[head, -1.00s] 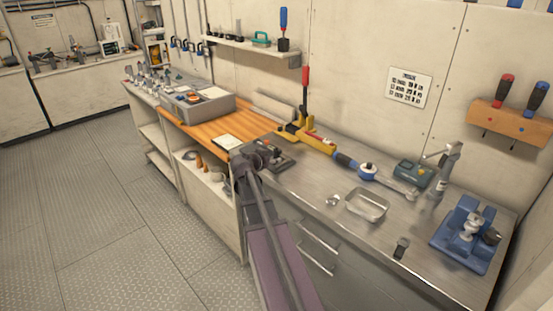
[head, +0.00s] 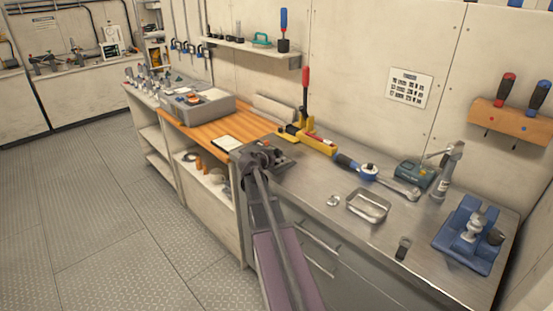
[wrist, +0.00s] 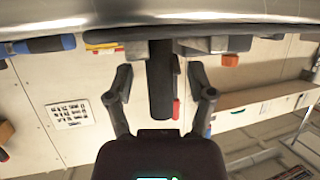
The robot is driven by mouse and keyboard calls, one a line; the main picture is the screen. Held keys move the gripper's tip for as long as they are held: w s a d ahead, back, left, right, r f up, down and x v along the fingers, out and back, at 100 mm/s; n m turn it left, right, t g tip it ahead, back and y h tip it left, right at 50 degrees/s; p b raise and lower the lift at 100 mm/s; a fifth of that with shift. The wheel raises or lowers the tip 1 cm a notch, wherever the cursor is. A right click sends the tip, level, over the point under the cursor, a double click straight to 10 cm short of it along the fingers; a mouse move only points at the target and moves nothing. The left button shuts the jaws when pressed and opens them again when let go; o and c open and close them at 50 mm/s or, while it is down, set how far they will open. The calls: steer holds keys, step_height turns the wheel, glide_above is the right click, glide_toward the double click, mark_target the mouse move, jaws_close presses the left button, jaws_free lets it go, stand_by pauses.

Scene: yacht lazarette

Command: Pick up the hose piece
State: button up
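A dark, upright cylinder that looks like the hose piece (wrist: 160,85) shows in the wrist view between the two fingers of my gripper (wrist: 164,88). A gap shows on each side of it, so the fingers are open and not closed on it. The wrist picture is upside down, with the bench at the top, and the cylinder reaches from a dark bar or fixture there. In the head view my gripper (head: 258,158) is at the bench's near edge, by a dark vise-like fixture (head: 280,155). My arm partly hides this spot, and I cannot make out the hose there.
A yellow tool with a red handle (head: 305,92) stands behind the fixture. A blue-handled tool (head: 368,172), a metal tray (head: 367,207) and a blue device (head: 470,238) lie to the right. A grey bin (head: 205,106) and notepad (head: 225,143) are left.

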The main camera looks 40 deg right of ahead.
steer(key=c, duration=0.8)
steer(key=shift+c, duration=0.2)
steer(key=shift+r, duration=0.15)
step_height(320, 180, up, 3)
steer(key=p, duration=0.3)
steer(key=shift+f, duration=0.2)
steer(key=s+a+r+p, duration=0.2)
steer(key=s+a, duration=0.6)
steer(key=s, duration=0.5)
steer(key=shift+s+a, duration=0.25)
steer(key=shift+a, duration=0.1)
